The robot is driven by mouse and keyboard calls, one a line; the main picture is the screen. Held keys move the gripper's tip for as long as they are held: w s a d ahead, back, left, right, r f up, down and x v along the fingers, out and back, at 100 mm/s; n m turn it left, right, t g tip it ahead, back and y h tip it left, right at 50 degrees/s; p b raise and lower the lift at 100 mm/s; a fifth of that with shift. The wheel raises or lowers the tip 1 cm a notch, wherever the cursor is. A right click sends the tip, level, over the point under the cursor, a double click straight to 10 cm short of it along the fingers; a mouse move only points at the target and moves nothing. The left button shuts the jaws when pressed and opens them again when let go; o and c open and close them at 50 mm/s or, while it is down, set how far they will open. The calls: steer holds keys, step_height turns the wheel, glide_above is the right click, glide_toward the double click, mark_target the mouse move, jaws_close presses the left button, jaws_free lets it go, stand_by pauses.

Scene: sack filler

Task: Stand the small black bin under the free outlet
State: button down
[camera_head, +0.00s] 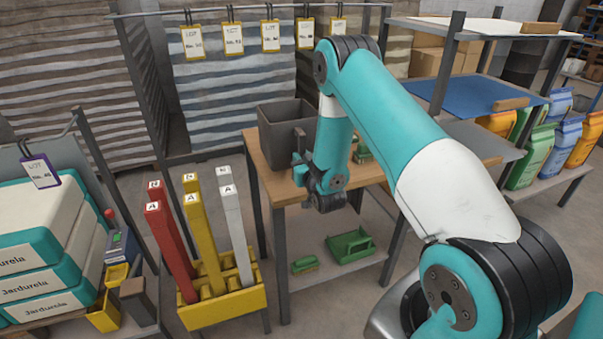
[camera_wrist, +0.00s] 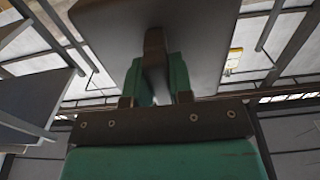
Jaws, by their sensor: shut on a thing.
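A dark grey, nearly black open-topped bin (camera_head: 279,138) is at the left end of the wooden workbench. My gripper (camera_head: 301,163) is at its right side, shut on the upright handle that sticks out from the bin wall. In the wrist view the green fingers of my gripper (camera_wrist: 157,75) close on this brown-black handle from both sides, and the bin wall (camera_wrist: 105,30) fills the upper middle. I cannot tell whether the bin rests on the bench or hangs just above it. No outlet can be made out in either view.
The wooden workbench (camera_head: 262,160) has a lower shelf with a green tray (camera_head: 350,245). A yellow rack (camera_head: 225,302) with tall red, yellow and grey bars stands left of it. Teal-white sacks (camera_head: 35,250) and small bins are far left. Shelves with coloured bags (camera_head: 537,155) stand right.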

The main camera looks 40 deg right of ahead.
steer(key=shift+f, duration=2.3)
steer(key=shift+f, duration=0.2)
steer(key=c, duration=1)
jaws_free()
steer(key=shift+r, duration=0.1)
